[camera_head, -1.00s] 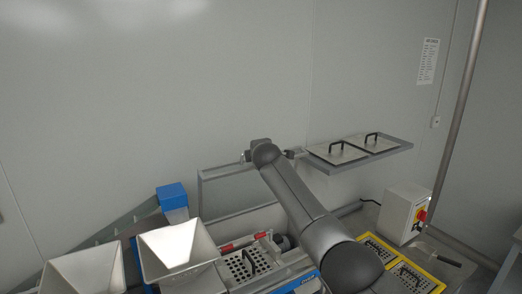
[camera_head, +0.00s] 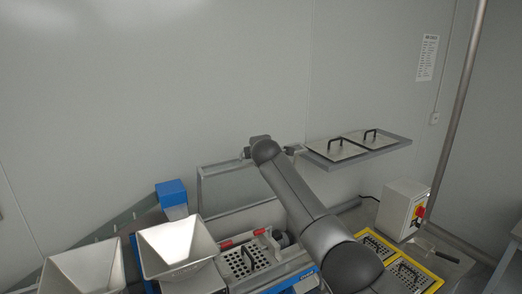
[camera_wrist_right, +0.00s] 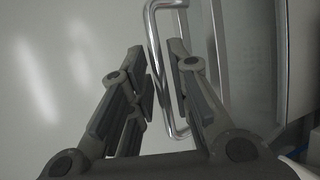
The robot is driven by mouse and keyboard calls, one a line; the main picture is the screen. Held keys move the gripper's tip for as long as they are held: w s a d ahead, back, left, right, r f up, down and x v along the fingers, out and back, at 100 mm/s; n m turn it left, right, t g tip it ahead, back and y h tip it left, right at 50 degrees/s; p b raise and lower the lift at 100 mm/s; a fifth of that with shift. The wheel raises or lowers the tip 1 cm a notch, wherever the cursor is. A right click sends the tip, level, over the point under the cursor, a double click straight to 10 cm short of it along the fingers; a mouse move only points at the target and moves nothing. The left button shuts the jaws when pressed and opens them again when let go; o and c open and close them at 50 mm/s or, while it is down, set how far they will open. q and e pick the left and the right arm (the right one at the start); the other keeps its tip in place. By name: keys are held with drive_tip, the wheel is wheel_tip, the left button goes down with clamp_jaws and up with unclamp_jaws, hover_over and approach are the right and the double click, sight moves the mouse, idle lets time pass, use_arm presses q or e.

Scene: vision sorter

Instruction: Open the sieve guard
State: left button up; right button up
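The sieve guard (camera_head: 222,167) is a grey-framed clear panel standing up behind the perforated sieve plate (camera_head: 242,266) in the head view. My right arm reaches across in front of it, and its gripper is mostly hidden behind the arm there. In the right wrist view, a shiny metal handle (camera_wrist_right: 154,40) runs between the two fingers of my right gripper (camera_wrist_right: 162,85). The fingers are part-way apart, one on each side of the bar, and I see no clear contact. My left gripper is not in view.
Two metal hoppers (camera_head: 177,247) stand at lower left. A shelf (camera_head: 370,155) with two handled plates is on the wall. A yellow-framed sieve (camera_head: 440,284) and a control box (camera_head: 398,208) with a red knob are at right.

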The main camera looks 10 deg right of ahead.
drive_tip(key=v, duration=1.1)
drive_tip(key=shift+s, duration=0.25)
